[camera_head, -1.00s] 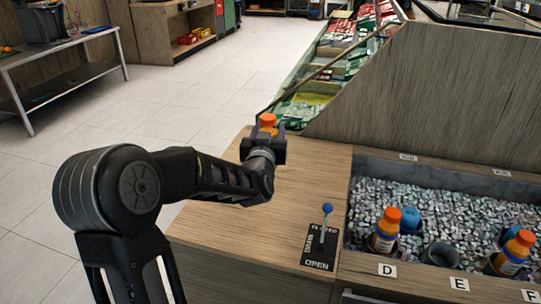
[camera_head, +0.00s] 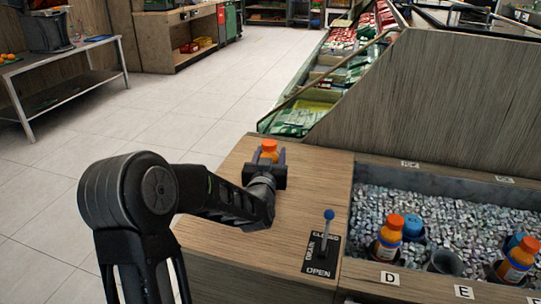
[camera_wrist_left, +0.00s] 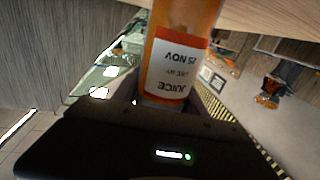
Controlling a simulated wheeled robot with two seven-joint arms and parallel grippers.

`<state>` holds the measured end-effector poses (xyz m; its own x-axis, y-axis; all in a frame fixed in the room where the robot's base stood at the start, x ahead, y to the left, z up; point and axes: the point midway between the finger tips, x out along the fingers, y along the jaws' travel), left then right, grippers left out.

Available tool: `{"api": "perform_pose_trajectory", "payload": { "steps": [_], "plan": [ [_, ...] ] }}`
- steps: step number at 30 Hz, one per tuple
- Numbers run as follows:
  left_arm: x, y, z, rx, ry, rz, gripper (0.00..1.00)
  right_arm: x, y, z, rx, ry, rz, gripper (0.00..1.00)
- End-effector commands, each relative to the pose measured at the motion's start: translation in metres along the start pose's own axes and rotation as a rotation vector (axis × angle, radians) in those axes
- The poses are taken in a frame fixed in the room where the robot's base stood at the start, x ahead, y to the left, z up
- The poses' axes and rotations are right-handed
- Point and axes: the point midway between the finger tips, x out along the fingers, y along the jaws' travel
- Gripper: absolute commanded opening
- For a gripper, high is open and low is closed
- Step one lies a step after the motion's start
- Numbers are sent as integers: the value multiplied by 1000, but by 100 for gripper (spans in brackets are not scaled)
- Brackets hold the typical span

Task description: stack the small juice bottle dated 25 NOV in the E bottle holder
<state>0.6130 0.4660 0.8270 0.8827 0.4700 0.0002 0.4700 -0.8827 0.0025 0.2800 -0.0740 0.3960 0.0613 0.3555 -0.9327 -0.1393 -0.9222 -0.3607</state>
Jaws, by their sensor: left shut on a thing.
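My left gripper (camera_head: 268,163) is shut on an orange juice bottle (camera_head: 269,147) above the wooden counter. Its white label shows upside down in the left wrist view (camera_wrist_left: 176,72) and reads JUICE and 25 NOV. In the head view only the orange cap and upper part show past the gripper. The E bottle holder (camera_head: 446,262) is a dark round cup at the front of the ice bin, behind the E label (camera_head: 464,292), and looks empty. My right gripper is out of view.
Orange-capped bottles stand in the D holder (camera_head: 389,236) and the F holder (camera_head: 516,258), with blue-capped ones behind. A blue-knobbed lever (camera_head: 328,228) rises from the counter (camera_head: 239,236) between my gripper and the ice bin. A tall wooden panel (camera_head: 440,105) stands behind the bin.

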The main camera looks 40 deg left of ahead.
Motion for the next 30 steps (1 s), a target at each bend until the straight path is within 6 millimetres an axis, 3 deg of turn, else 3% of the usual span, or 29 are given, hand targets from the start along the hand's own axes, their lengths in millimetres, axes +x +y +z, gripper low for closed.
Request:
{"api": "perform_pose_trajectory", "payload": {
  "steps": [6, 7, 14, 26, 30],
  "plan": [
    [0, 0, 4, 0, 2, -1, 0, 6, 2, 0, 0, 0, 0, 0],
    [0, 0, 3, 0, 0, -1, 52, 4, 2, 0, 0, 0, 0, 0],
    [0, 0, 3, 0, -1, -1, 71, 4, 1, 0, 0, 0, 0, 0],
    [0, 0, -3, 0, 0, -1, 72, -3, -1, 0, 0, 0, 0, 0],
    [-18, 0, -1, 1, -1, 0, 72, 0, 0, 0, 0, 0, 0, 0]
  ]
}}
